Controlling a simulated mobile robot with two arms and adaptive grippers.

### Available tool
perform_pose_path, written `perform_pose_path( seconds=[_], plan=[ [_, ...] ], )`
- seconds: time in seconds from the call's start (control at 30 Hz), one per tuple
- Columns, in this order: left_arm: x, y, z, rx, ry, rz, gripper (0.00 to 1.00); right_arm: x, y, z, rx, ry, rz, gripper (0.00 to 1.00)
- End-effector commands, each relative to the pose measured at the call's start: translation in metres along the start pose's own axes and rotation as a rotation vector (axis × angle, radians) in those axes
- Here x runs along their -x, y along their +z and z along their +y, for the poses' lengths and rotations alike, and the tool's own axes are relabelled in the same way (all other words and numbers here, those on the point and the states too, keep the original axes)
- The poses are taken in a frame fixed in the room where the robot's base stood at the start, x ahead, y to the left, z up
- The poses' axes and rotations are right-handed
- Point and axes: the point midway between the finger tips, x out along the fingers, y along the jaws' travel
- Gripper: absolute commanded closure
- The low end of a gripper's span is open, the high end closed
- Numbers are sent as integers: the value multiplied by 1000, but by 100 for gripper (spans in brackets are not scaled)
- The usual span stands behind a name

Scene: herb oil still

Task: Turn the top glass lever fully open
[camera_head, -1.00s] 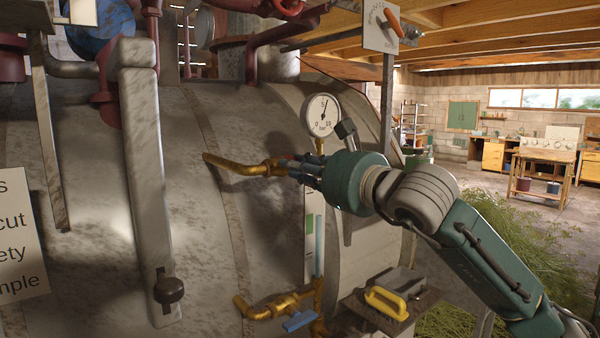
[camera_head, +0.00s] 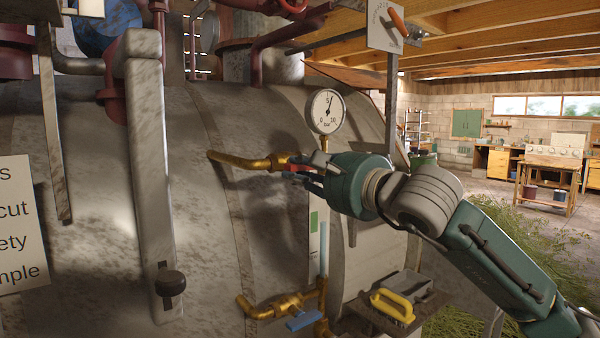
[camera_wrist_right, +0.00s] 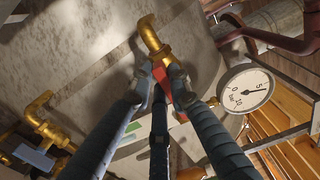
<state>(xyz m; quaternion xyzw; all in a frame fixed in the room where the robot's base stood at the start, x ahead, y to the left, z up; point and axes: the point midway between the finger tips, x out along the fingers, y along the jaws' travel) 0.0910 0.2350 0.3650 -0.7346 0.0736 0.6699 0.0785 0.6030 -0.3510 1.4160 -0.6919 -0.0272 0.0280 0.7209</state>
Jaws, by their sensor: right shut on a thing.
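The top brass valve (camera_head: 252,162) sticks out from the tank above the sight glass, its spout pointing left. Its red lever (camera_wrist_right: 162,82) shows between my fingers in the right wrist view, below the brass elbow (camera_wrist_right: 148,35); in the head view only a small part of the red shows. My right gripper (camera_head: 294,171) is shut on the red lever, reaching it from the right. The fingers hide much of the lever, and its exact angle is hard to tell. My left gripper is in neither view.
A pressure gauge (camera_head: 327,111) stands just above my right gripper. The lower brass valve (camera_head: 268,306) with a blue lever (camera_head: 303,320) is below. A small shelf holding a yellow-handled tool (camera_head: 392,306) is at lower right. The large grey tank (camera_head: 90,150) fills the left.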

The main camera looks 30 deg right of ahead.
Motion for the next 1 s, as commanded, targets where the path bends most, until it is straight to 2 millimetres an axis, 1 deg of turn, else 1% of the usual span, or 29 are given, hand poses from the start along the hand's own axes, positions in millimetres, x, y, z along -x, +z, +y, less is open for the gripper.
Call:
perform_pose_path(
  seconds=[0.3, 0.73, 0.77, 0.8, 0.83, 0.87, 1.0],
  plan=[
    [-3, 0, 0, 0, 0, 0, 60, 0, 0, 3, 80, 1, 0, 100],
    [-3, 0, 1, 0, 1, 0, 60, 0, 0, 4, 89, 3, 0, 100],
    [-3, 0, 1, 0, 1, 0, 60, 0, 0, 4, 89, 3, 0, 78],
    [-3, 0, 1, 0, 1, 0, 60, 0, 0, 4, 89, 3, 0, 70],
    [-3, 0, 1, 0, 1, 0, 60, 0, 0, 4, 88, 3, 0, 64],
    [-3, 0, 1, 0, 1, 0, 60, 0, 0, 4, 88, 3, 0, 63],
    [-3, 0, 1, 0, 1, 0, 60, 0, 0, 3, 86, 2, 0, 63]
  ],
)
